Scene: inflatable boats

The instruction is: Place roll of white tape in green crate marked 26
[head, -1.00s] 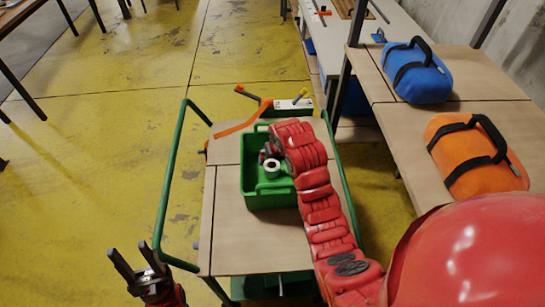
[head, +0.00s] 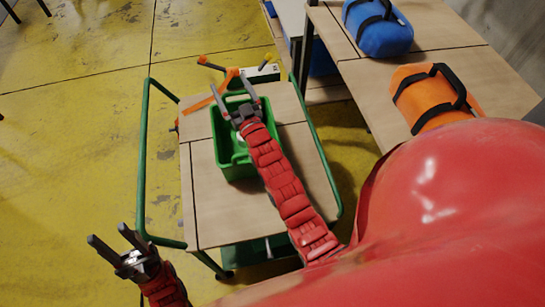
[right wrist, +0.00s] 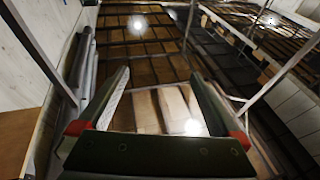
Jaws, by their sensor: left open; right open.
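A green crate (head: 234,170) sits on the wooden top of a green-framed cart; no number is readable on it. A small white ring-like piece, apparently the roll of white tape (head: 240,139), shows inside the crate, mostly hidden by my right arm. My right gripper (head: 232,92) is open and empty above the crate's far part, fingers pointing up and away. In the right wrist view its spread fingers (right wrist: 160,76) frame only the ceiling. My left gripper (head: 107,233) is open and empty, left of the cart's near corner.
The cart's green side rails (head: 142,160) stand up at both sides. Orange and grey tool-like items (head: 225,80) lie at its far end. A blue bag (head: 378,27) and an orange bag (head: 432,97) lie on a table at right. Bare yellow floor (head: 70,130) is at left.

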